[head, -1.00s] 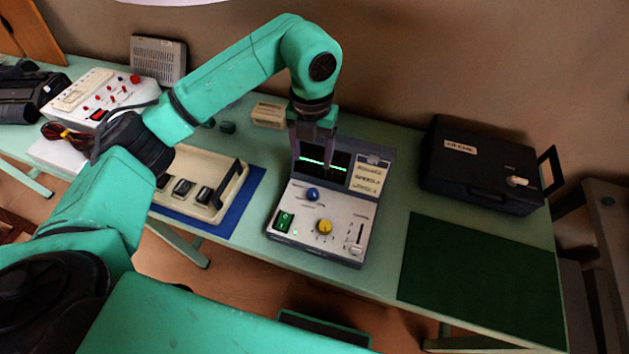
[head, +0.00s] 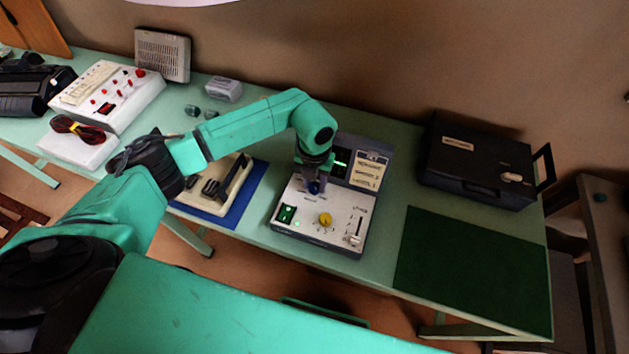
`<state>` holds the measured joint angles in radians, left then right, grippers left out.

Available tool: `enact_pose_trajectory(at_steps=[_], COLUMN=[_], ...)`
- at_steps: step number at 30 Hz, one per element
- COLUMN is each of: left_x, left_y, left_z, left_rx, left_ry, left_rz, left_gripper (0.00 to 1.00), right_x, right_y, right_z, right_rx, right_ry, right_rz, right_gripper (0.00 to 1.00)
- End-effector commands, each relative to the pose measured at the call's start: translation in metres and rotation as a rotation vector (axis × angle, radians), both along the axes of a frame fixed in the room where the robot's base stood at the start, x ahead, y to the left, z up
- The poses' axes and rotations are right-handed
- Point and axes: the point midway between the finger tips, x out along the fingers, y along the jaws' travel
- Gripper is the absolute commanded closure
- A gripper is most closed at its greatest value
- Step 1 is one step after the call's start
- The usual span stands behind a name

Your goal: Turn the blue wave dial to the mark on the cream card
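The blue wave dial (head: 316,187) is a small round knob on the white control face of a grey instrument (head: 337,228). My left gripper (head: 315,182) points down right over the dial, its fingertips close around or just above it. The fingers are small and dark here, so I cannot tell whether they touch the dial. A cream card (head: 369,170) with dark lettering is on the raised back panel, right of a dark screen (head: 341,163) with a green trace. My wrist hides part of the screen. My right gripper is out of view.
The same face has a yellow knob (head: 325,219), a green lit switch (head: 286,214) and a slider (head: 354,238). A black case (head: 478,165) stands right, behind a bare dark green mat (head: 474,268). A cream switch box (head: 238,180) is on a blue mat at left.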

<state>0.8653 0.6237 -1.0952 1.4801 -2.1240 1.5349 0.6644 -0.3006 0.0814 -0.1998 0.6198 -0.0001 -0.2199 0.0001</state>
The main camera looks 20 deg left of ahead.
Motion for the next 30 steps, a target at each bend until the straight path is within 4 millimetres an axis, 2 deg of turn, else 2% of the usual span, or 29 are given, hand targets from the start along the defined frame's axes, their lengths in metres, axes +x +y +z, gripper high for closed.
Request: enact_pose_trajectory(at_steps=[8,14,30], left_x=[0.0,0.001,0.001], left_y=[0.0,0.001,0.0], left_z=[0.0,-0.001,-0.004], left_rx=[0.0,0.001,0.0], left_ry=[0.0,-0.002,-0.004], left_rz=[-0.008,-0.063,-0.47], left_gripper=[1.0,1.0,1.0], right_x=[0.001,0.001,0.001], right_y=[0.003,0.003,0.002], right_z=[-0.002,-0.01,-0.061], right_rx=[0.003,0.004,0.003], right_ry=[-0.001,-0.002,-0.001], right_rz=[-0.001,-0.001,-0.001], right_gripper=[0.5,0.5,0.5])
